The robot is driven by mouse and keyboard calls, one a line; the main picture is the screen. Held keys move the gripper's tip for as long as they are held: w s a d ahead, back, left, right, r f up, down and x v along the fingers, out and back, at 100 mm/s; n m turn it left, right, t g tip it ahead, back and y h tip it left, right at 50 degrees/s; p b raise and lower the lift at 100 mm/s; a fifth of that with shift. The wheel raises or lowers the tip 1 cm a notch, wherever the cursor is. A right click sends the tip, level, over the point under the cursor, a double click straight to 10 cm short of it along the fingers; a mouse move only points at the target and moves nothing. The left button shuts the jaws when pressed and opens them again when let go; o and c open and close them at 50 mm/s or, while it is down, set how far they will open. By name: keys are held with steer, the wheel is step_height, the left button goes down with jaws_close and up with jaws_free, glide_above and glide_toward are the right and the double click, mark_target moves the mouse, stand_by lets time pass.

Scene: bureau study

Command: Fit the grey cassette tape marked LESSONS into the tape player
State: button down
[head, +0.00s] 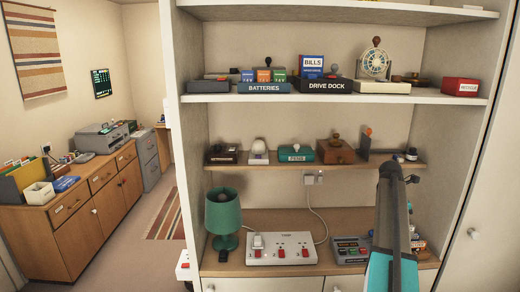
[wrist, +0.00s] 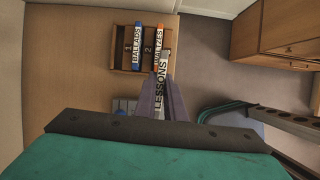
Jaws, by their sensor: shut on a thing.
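In the wrist view my gripper (wrist: 166,92) is shut on the grey LESSONS cassette tape (wrist: 160,93). Its white spine with black lettering faces the camera, and its far end overlaps the right side of a wooden tape rack (wrist: 122,62). I cannot tell whether it is fully clear of the rack. The rack holds the BALLADS tape (wrist: 137,45), with a blue end, and the WALTZES tape (wrist: 158,45), with an orange end. In the head view my arm hides the gripper and the held tape. I cannot identify the tape player for certain.
A grey device with coloured buttons (head: 352,250) stands left of my arm on the lower shelf. Beside it are a white switch panel (head: 280,248) and a green lamp (head: 223,212). Shelves above hold several objects. A grey machine (head: 100,136) sits on the left cabinet.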

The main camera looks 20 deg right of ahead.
steer(key=w+a+f, duration=0.1)
steer(key=w+a, duration=0.3)
steer(key=a, duration=0.6)
steer(key=w+a+m, duration=0.1)
steer(key=w+a, duration=0.3)
steer(key=a, duration=0.6)
steer(key=w+a+f, duration=0.1)
steer(key=w+a, duration=0.3)
steer(key=a, duration=0.7)
steer(key=s+a+f+m+g+b, duration=0.1)
steer(key=s+a+f+m, duration=0.1)
steer(key=a, duration=2.9)
steer(key=f+b, duration=0.4)
steer(key=shift+s+d+f+b, duration=0.15)
steer(key=shift+d+f+b, duration=0.05)
steer(key=shift+b, duration=0.2)
steer(key=shift+d, duration=0.15)
